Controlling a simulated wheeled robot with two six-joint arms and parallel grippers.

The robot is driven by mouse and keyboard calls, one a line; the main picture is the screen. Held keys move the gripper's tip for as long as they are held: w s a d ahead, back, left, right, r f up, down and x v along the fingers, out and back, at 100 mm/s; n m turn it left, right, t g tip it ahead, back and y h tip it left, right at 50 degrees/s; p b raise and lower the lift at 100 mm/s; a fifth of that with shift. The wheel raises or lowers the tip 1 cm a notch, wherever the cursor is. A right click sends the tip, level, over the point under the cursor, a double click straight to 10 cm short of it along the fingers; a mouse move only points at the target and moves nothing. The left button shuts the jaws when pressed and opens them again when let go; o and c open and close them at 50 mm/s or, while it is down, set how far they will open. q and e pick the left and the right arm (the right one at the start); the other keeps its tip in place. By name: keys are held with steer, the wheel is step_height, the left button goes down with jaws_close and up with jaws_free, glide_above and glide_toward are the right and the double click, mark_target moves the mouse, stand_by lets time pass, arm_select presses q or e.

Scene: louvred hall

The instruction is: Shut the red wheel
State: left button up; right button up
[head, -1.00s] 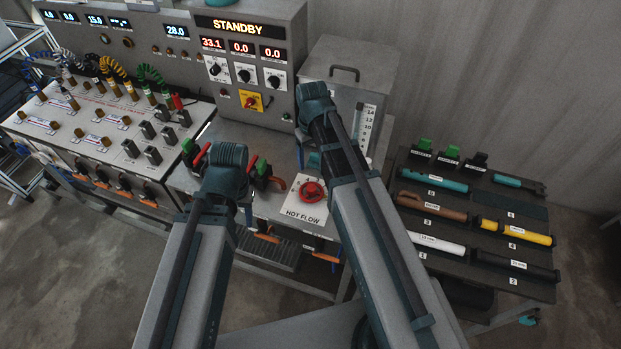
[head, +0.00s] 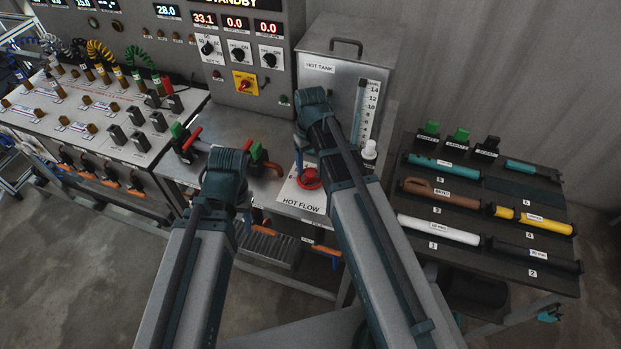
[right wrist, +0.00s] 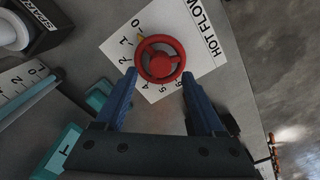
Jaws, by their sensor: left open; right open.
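The red wheel (head: 309,179) sits on a white dial plate labelled HOT FLOW (head: 300,203) on the metal bench. In the right wrist view the wheel (right wrist: 160,62) shows whole, with a small yellow mark at its upper left near the numerals 0 and 1. My right gripper (right wrist: 158,78) is open, its two blue fingers pointing toward the wheel, one on each side in the picture. I see no contact. In the head view my right wrist partly covers the dial plate. My left gripper (head: 228,165) is left of the wheel, its fingers mostly hidden behind its wrist.
Red-handled valves with green parts (head: 187,140) stand left of the wheel. The hot tank (head: 335,85) stands behind it, with a white bottle (head: 369,152) beside it. A dark rack (head: 480,225) of labelled tubes is at right.

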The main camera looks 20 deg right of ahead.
mark_target(310, 173)
step_height(310, 173, down, 4)
steer(key=b, duration=0.2)
steer(key=shift+r+b, duration=0.1)
steer(key=shift+b, duration=0.25)
arm_select(q)
step_height(310, 173, down, 4)
steer(key=shift+r, duration=0.15)
arm_select(e)
jaws_close()
